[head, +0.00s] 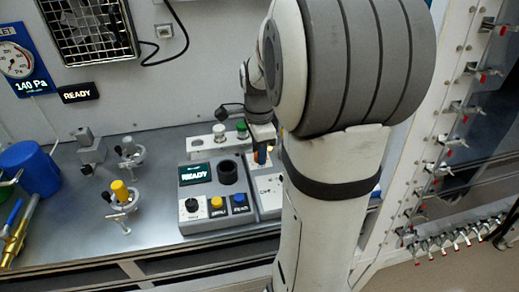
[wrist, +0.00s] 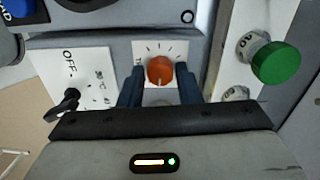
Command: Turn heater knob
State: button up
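An orange round knob (wrist: 160,70) with a pale pointer mark sits on a white dial plate with tick marks, in the middle of the wrist view. My gripper (wrist: 160,78) has one dark blue finger on each side of it, with no clear gap between fingers and knob. A black knob (wrist: 65,103) sits to the left on a white plate marked OFF with a scale. The plates' other lettering is too small or cut off, so I cannot tell which knob is named heater. In the head view my gripper (head: 262,154) is over the right control box, partly hidden by my arm.
A green knob (wrist: 276,62) stands up to the right of my gripper. The left control box (head: 215,218) has a READY display and yellow and blue buttons. A yellow-topped valve (head: 121,192) and a blue container (head: 32,168) stand further left.

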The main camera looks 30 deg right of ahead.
jog(key=c, duration=0.6)
jog(key=shift+n, duration=0.4)
jog(key=n, duration=0.5)
jog(key=shift+n+p, duration=0.4)
jog(key=o, duration=1)
